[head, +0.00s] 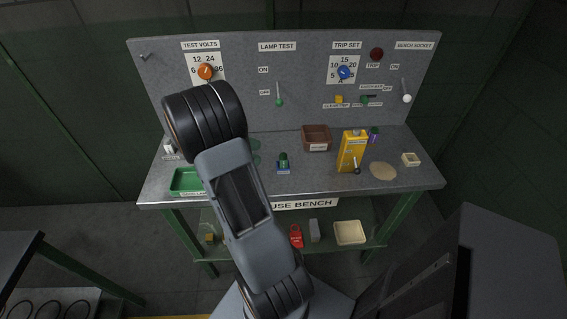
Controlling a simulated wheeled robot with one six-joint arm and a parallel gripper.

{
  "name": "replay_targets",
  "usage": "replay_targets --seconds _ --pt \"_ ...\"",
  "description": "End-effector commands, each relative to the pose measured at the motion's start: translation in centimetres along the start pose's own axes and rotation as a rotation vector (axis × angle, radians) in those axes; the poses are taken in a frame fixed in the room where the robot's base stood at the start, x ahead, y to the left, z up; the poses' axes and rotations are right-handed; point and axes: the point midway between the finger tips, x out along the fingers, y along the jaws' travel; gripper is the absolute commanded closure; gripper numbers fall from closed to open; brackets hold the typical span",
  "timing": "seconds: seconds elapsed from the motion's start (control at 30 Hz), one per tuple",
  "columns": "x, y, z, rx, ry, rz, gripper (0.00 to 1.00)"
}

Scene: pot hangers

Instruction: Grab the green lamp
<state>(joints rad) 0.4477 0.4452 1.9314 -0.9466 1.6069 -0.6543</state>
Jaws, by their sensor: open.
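A small dark green capped piece, likely the green lamp (283,158), stands upright in a small blue holder (283,169) with a white label. It is near the middle of the grey bench top (320,182), just right of my arm. My arm rises across the left-centre of the view and covers part of the bench. My gripper does not show; it is hidden or out of frame.
A green tray (186,179) is at the bench's left. A brown bin (317,138), a yellow box (352,150), a beige disc (383,171) and a small cream box (410,159) are right of the lamp. The switch panel (310,80) stands behind.

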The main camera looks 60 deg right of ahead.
Motion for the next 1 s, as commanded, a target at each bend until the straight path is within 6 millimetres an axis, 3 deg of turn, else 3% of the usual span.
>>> replay_targets --seconds 0.2,0.47,0.8,1.0 --pt "3.4 0.0 0.0 0.001 0.002 -0.004 0.43" --pt "4.8 0.0 0.0 0.002 0.004 -0.001 0.43" --pt "9.0 0.3 -0.1 0.001 0.004 -0.002 0.43" --pt "9.8 0.3 -0.1 0.002 0.005 0.001 0.43"
